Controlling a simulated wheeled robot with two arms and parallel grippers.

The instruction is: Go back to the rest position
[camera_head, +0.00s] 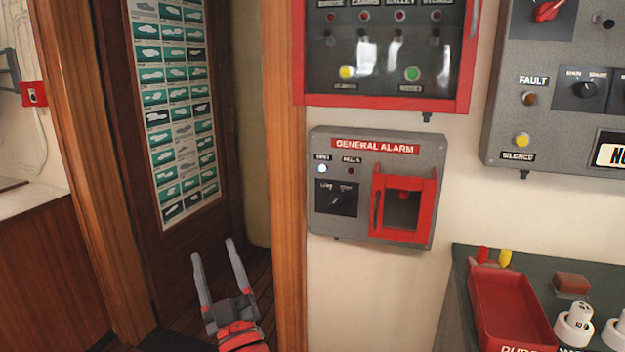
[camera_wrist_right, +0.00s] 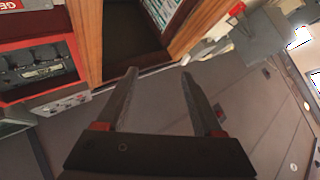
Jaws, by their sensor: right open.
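My right gripper (camera_head: 218,262) is in the lower left of the head view, in front of the doorway. Its two grey fingers point up and stand apart, with nothing between them. In the right wrist view the same gripper (camera_wrist_right: 158,88) shows its fingers spread over bare grey floor (camera_wrist_right: 260,110). It touches nothing that I can see. My left gripper is not in the head view.
A grey general alarm box (camera_head: 325,222) with a red-framed cover hangs on the wall right of the wooden door post (camera_head: 287,180). A red-framed panel (camera_head: 385,100) is above it. At lower right, a dark green counter (camera_head: 462,290) carries a red tray (camera_head: 480,310).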

